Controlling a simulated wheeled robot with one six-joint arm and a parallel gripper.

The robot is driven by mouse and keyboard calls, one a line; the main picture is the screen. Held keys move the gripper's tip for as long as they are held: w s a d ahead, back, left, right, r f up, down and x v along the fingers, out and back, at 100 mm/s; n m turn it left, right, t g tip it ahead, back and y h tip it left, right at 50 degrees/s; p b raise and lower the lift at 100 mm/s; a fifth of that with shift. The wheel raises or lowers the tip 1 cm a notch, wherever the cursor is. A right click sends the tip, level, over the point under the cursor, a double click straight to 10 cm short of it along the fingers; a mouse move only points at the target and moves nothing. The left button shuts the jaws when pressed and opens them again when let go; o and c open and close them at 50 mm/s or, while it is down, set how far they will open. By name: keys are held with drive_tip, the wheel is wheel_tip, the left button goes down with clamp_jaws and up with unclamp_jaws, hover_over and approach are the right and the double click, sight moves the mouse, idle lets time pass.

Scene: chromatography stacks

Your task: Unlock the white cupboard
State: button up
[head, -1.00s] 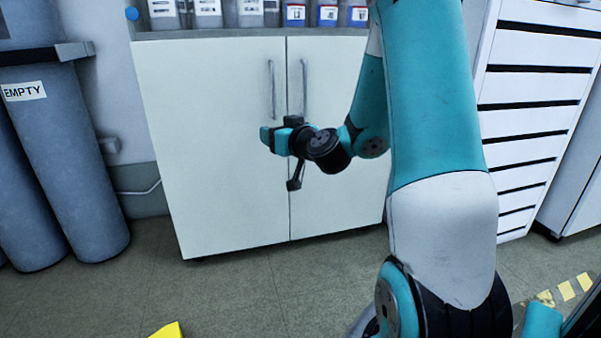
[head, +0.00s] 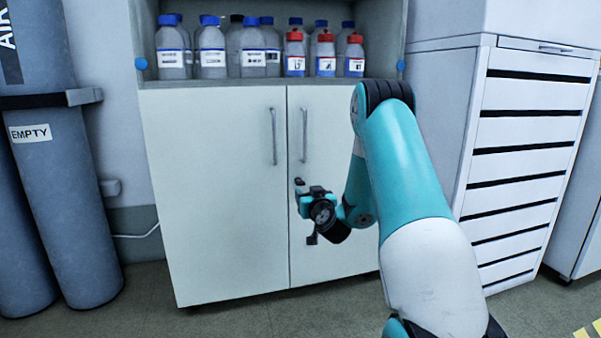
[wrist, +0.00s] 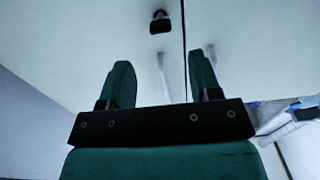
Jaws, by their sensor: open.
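The white cupboard (head: 215,200) has two closed doors, with a vertical handle on the left door (head: 273,136) and another on the right door (head: 304,136). A small black lock fitting (head: 299,181) sits on the right door, beside the seam and below the handles. It also shows in the wrist view (wrist: 160,22), as a dark block with a rounded part, beyond my fingers. My gripper (head: 303,203) is just below the fitting in the head view. In the wrist view my gripper (wrist: 163,75) has its two green fingers apart, with nothing held between them.
Several blue-capped bottles (head: 212,48) and red-capped bottles (head: 326,55) stand on the open shelf above the doors. Grey cylinders, one marked EMPTY (head: 65,180), stand at left. A white drawer unit (head: 530,130) stands at right. Some floor shows in front of the cupboard.

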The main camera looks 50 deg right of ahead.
sight(301, 185)
drive_tip(key=p+x, duration=0.2)
drive_tip(key=x, duration=0.6)
drive_tip(key=shift+w+f, duration=0.1)
drive_tip(key=shift+w, duration=0.05)
drive_tip(key=shift+w+d, duration=0.35)
drive_tip(key=shift+w, duration=0.2)
drive_tip(key=c, duration=0.9)
